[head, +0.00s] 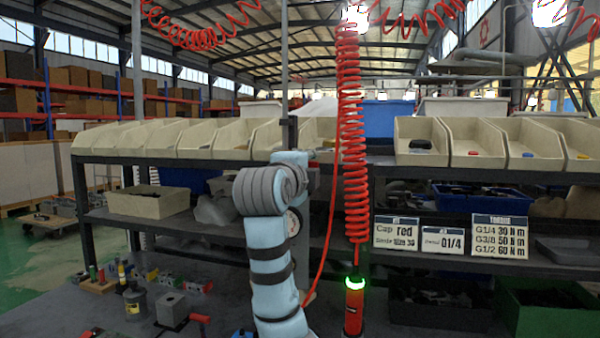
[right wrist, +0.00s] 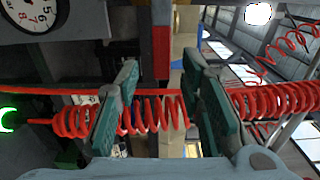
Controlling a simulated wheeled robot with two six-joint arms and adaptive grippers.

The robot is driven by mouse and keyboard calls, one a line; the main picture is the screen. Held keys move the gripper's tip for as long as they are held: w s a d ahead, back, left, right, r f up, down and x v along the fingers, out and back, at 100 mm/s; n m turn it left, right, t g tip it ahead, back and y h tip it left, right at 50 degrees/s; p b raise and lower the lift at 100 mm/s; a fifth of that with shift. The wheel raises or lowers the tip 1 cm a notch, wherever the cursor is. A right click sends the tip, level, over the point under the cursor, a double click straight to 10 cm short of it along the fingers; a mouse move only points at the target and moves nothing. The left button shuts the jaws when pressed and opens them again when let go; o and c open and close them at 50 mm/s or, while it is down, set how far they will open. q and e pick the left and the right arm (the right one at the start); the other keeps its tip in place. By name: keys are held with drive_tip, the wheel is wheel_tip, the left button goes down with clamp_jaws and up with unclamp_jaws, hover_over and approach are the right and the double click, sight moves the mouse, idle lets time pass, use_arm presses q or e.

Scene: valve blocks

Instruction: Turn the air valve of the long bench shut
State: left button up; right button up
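My right arm (head: 268,250) rises in the middle of the head view, its wrist up at the shelf; its fingers are mostly hidden there. In the right wrist view my right gripper (right wrist: 163,110) is open, with a green finger on each side and a gap between. A red bar (right wrist: 161,45), probably the air valve's lever, lies crosswise just beyond the gap, apart from the fingers. The valve body cannot be made out. A round gauge (right wrist: 32,14) is nearby; it also shows beside my wrist in the head view (head: 294,222). My left gripper is out of view.
A red coiled hose (head: 350,130) hangs just right of my wrist, above a tool (head: 354,300) with a green light. It crosses behind my fingers in the wrist view. Beige bins (head: 420,140) line the top shelf. Valve blocks (head: 172,308) stand on the bench at left.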

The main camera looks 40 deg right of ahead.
drive_tip(key=v, duration=0.9)
drive_tip(key=shift+a, duration=0.25)
drive_tip(key=shift+s, duration=0.1)
